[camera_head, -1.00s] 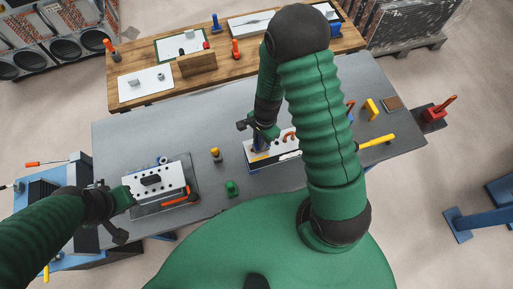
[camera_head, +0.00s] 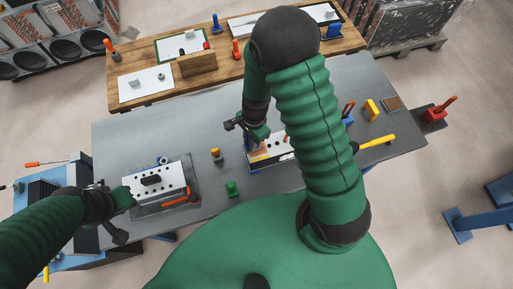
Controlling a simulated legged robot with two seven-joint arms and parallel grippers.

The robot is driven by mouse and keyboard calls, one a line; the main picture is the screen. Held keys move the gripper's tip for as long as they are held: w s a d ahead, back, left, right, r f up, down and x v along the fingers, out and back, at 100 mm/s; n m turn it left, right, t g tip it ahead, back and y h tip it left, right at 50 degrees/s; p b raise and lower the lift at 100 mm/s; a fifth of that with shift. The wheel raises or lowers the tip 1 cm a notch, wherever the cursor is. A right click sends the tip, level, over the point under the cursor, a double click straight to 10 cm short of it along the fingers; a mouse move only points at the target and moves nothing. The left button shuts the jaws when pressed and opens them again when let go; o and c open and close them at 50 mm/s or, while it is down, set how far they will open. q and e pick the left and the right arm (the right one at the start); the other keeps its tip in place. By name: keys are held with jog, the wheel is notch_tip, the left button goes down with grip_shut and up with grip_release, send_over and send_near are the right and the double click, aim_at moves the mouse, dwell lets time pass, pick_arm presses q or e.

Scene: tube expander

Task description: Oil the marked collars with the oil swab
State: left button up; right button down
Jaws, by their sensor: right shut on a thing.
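My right gripper (camera_head: 252,138) is low over the left part of a white-topped box with a blue side (camera_head: 268,157). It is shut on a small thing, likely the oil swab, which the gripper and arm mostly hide. My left gripper (camera_head: 122,199) is at the left end of a white block with several dark holes (camera_head: 172,182), which may hold the collars. Whether the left gripper is open or shut is not clear. No collar markings can be made out at this size.
The grey table (camera_head: 215,115) has free room behind the blocks. A small orange-and-dark bottle (camera_head: 216,155) and a green piece (camera_head: 232,188) stand between the blocks. A yellow-handled tool (camera_head: 377,141) lies at the right. A wooden bench (camera_head: 130,62) stands behind.

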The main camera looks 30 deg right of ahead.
jog(key=shift+s, duration=0.1)
jog(key=shift+d, duration=0.15)
jog(key=shift+r, duration=0.1)
notch_tip(320, 180, up, 5)
jog(key=p, duration=0.5)
jog(key=shift+f, duration=0.2)
